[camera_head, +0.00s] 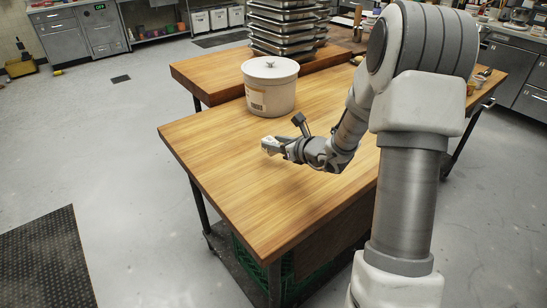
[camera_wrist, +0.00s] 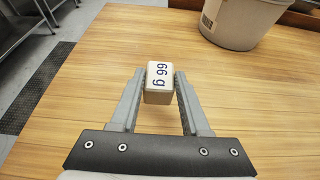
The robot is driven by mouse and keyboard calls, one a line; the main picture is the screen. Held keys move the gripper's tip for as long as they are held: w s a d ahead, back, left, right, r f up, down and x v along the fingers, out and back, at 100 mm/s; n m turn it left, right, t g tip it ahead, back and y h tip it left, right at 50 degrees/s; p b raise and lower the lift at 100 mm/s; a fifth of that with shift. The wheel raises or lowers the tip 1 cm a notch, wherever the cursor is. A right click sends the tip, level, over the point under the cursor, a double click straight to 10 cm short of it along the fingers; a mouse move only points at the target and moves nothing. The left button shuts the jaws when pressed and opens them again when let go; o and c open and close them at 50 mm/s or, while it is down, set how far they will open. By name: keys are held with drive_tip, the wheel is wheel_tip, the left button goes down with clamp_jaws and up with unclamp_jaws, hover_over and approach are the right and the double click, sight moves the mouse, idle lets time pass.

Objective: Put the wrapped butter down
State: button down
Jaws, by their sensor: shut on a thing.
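I cannot tell how far the butter is above the table top.
A white lidded tub (camera_head: 270,92) stands behind my gripper; it also shows in the wrist view (camera_wrist: 240,22). A stack of metal trays (camera_head: 285,25) stands on another wooden table (camera_head: 215,75) behind. The table's front left is clear.

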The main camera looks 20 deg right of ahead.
sight(274, 155)
drive_tip(key=shift+s+a+f, duration=0.1)
drive_tip(key=shift+a+f, duration=0.15)
drive_tip(key=shift+f, duration=0.2)
drive_tip(key=shift+f+b, duration=0.35)
drive_tip(key=shift+f, duration=1.3)
drive_tip(key=shift+f, duration=0.2)
drive_tip(key=shift+c, duration=1.9)
unclamp_jaws()
